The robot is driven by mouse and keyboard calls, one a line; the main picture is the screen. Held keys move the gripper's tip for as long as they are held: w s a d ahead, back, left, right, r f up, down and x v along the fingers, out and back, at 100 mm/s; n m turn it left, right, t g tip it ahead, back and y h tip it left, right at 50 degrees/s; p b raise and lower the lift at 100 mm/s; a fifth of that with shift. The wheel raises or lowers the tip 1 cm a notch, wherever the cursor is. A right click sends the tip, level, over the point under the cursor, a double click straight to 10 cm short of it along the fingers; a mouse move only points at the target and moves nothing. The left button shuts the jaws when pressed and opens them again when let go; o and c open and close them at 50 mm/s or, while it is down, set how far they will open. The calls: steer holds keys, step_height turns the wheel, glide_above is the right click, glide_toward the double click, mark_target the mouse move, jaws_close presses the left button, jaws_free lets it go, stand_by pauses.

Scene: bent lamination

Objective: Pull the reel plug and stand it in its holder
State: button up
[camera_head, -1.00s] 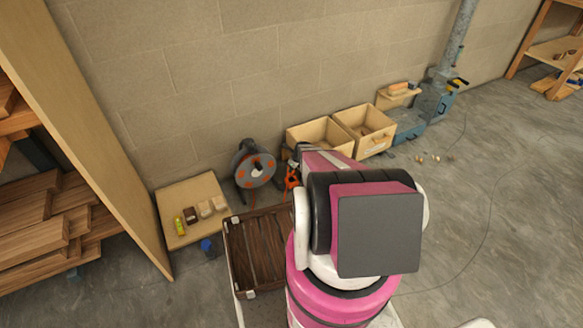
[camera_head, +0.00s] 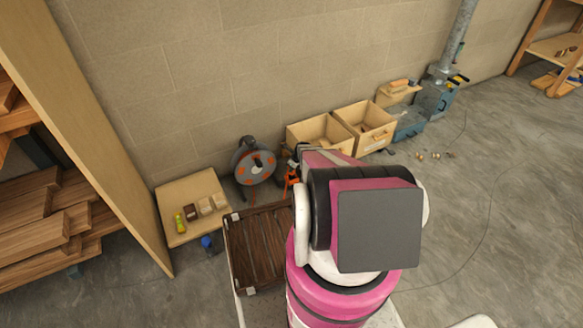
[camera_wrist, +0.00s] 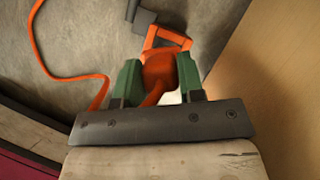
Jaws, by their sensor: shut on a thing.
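In the wrist view my gripper (camera_wrist: 160,76) has its two green fingers closed on an orange plug (camera_wrist: 158,64). An orange cable (camera_wrist: 62,77) loops away on the left. An orange square-rimmed piece (camera_wrist: 168,34) with a dark grey part beside it lies just beyond the plug; I cannot tell whether it is the holder or whether the plug touches it. In the head view the cable reel (camera_head: 243,169), grey with orange patches, stands against the wall. A small orange shape (camera_head: 291,180) shows right of it, partly hidden by my arm.
A dark slatted wooden crate (camera_head: 250,248) lies before the reel. A board (camera_head: 180,232) with small blocks is at its left, and a blue cup (camera_head: 207,243) stands nearby. Two open wooden bins (camera_head: 374,143) stand right of the reel. The floor at right is mostly clear.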

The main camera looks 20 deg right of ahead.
steer(key=shift+f, duration=0.2)
steer(key=shift+f, duration=0.55)
steer(key=shift+f, duration=0.85)
steer(key=o, duration=0.9)
